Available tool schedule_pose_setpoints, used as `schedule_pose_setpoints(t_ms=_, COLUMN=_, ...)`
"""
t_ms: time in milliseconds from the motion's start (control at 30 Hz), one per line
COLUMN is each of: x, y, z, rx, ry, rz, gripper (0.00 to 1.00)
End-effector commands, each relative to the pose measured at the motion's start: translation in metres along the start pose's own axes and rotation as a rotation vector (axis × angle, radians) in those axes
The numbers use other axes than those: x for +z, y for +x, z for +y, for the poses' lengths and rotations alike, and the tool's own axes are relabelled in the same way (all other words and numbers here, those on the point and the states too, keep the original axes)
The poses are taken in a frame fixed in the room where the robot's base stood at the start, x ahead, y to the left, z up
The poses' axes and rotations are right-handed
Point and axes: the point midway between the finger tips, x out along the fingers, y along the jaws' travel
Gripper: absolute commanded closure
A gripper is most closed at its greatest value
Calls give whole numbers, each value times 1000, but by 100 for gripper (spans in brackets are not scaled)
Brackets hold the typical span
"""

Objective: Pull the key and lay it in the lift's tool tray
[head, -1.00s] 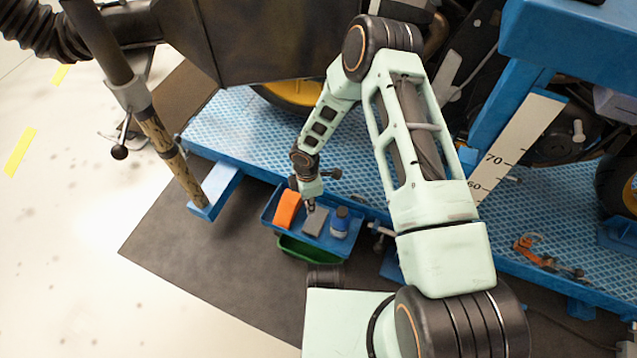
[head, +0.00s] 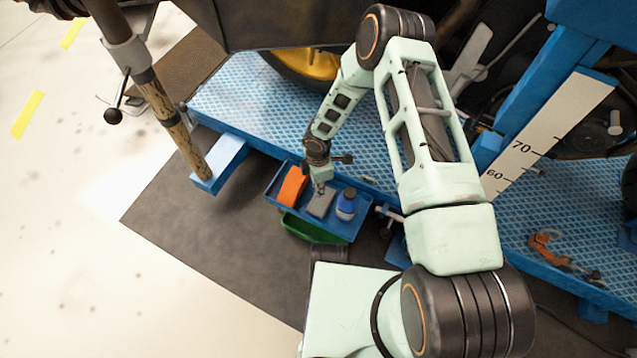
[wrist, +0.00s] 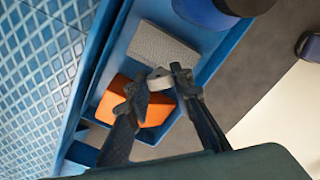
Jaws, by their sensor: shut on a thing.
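My gripper (head: 320,188) hangs over the blue tool tray (head: 325,229) on the side of the lift. In the wrist view my gripper (wrist: 158,84) is shut on a small light-grey piece, which looks like the key (wrist: 160,78). The fingers hide part of it. The tray (wrist: 112,48) lies below, with a grey block (wrist: 163,46) and an orange block (wrist: 158,110) beneath the fingers. The height of the key above them is hard to tell.
A blue bottle (head: 345,204) stands at the tray's right end. An orange tool (head: 546,247) lies on the platform at right. The tray floor is mostly taken up.

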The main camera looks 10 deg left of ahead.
Motion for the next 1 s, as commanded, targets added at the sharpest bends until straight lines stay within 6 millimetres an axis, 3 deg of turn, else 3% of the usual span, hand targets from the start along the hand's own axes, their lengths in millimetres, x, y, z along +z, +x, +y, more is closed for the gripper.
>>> schedule_pose_setpoints(t_ms=33, x=0, y=10, z=0, rx=0, ry=0, rz=0, gripper=100)
schedule_pose_setpoints(t_ms=133, x=0, y=16, z=1, rx=1, ry=0, rz=0, gripper=100)
schedule_pose_setpoints(t_ms=467, x=0, y=18, z=1, rx=1, ry=0, rz=0, gripper=100)
schedule_pose_setpoints(t_ms=500, x=0, y=18, z=1, rx=1, ry=0, rz=0, gripper=75)
schedule_pose_setpoints(t_ms=633, x=0, y=18, z=0, rx=1, ry=0, rz=0, gripper=61)
schedule_pose_setpoints(t_ms=1000, x=0, y=14, z=1, rx=1, ry=0, rz=0, gripper=59)
